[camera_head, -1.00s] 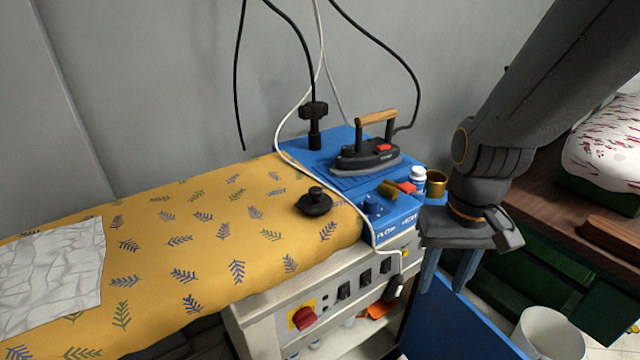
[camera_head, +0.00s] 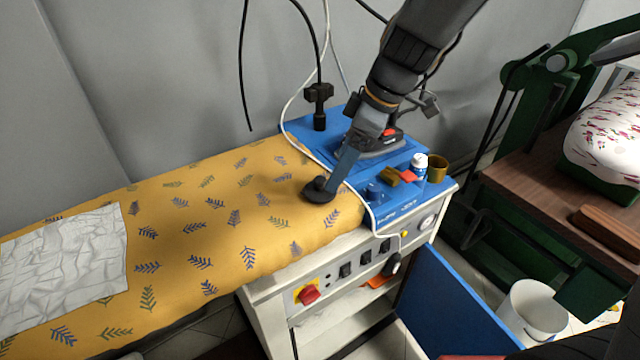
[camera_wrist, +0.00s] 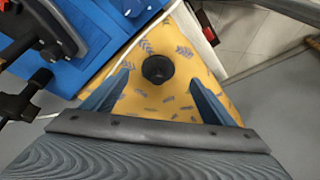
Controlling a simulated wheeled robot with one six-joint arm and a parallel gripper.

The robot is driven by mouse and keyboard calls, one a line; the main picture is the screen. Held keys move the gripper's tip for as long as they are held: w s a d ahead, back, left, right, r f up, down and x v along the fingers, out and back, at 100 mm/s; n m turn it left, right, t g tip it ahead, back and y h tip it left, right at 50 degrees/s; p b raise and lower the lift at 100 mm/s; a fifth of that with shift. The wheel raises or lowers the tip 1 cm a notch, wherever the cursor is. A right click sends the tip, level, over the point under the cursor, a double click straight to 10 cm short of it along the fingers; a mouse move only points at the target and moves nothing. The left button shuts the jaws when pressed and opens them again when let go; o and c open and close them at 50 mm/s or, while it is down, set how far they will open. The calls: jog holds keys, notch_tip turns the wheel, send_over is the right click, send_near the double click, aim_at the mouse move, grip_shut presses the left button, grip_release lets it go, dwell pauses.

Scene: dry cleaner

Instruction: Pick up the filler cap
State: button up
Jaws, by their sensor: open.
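The filler cap, a black round disc with a raised knob (camera_head: 318,194), lies on the yellow leaf-patterned ironing board cover near its right end. In the wrist view the cap (camera_wrist: 158,69) shows beyond and between my fingers, with its knob towards the camera. My gripper (camera_head: 335,181) reaches down from the upper right, its blue fingers beside the cap in the head view. In the wrist view my gripper (camera_wrist: 160,76) has its two blue fingers wide apart with nothing between them. Whether the fingers are level with the cap or above it, I cannot tell.
A blue shelf (camera_head: 298,128) at the right holds an iron (camera_head: 372,146), a white bottle (camera_head: 420,162), a brass cup (camera_head: 437,167) and a blue knob (camera_head: 374,190). A white cord runs along its edge. A crumpled white cloth (camera_head: 65,262) lies at the left. The board's middle is clear.

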aim_at(321, 179)
jog(key=shift+w+a+r+n, duration=0.1)
jog(key=shift+w+a+n, duration=0.1)
jog(key=shift+a+n, duration=0.3)
jog(key=p+x, duration=0.1)
jog(key=x, duration=0.2)
jog(key=a+p+x, duration=0.1)
jog(key=x, duration=0.2)
jog(key=shift+r, duration=0.2)
jog(key=shift+w+a+f, duration=0.15)
jog(key=shift+a+f, duration=0.05)
jog(key=shift+f, duration=0.45)
